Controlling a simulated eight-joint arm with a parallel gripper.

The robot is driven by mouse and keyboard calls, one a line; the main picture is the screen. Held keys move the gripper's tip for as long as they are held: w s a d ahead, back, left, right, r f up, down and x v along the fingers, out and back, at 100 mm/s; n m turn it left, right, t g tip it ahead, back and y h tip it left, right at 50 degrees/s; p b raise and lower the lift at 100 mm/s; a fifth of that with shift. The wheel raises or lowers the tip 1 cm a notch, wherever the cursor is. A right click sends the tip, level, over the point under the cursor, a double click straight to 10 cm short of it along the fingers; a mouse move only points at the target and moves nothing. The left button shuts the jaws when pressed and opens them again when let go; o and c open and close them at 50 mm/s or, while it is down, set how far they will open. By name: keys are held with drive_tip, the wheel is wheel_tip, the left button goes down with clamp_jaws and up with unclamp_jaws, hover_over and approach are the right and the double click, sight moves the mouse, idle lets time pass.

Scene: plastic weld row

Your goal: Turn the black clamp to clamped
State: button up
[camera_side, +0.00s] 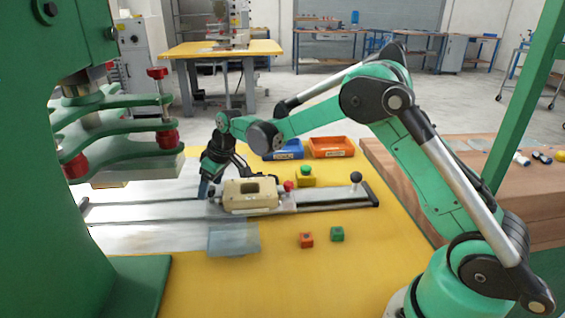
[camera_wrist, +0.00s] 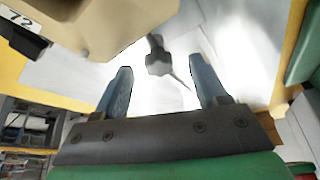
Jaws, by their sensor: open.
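My gripper (camera_side: 204,188) points down at the left end of a beige block-shaped fixture (camera_side: 250,194) on the rail. In the wrist view, its two blue fingers (camera_wrist: 161,82) are apart with nothing between the tips. A small dark part with a thin arm (camera_wrist: 158,58), which looks like the black clamp, lies beyond the fingertips, roughly centred between them. I cannot tell its depth or whether it stands clamped. In the side view I cannot make it out near my gripper. The beige fixture also fills the upper left of the wrist view (camera_wrist: 110,25).
A black ball-knob lever (camera_side: 356,178) stands at the rail's right end. A green press (camera_side: 125,130) stands at left. A red knob (camera_side: 289,186) and a yellow box with a green button (camera_side: 306,176) are nearby. Blue (camera_side: 284,155) and orange bins (camera_side: 331,153) stand behind. Small orange (camera_side: 306,240) and green blocks (camera_side: 337,234) lie in front.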

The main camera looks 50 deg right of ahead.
drive_tip(key=shift+a+m+h, duration=0.15)
drive_tip(key=shift+m+h, duration=0.15)
drive_tip(key=shift+m, duration=0.4)
drive_tip(key=s+r, duration=0.9)
drive_tip(key=r, duration=0.1)
drive_tip(key=s+m+t, duration=0.2)
drive_tip(key=s, duration=1.1)
drive_tip(key=shift+s+a+f+t+h, duration=0.2)
drive_tip(key=shift+a+f+t+h, duration=0.1)
drive_tip(key=shift+a+f+h, duration=0.1)
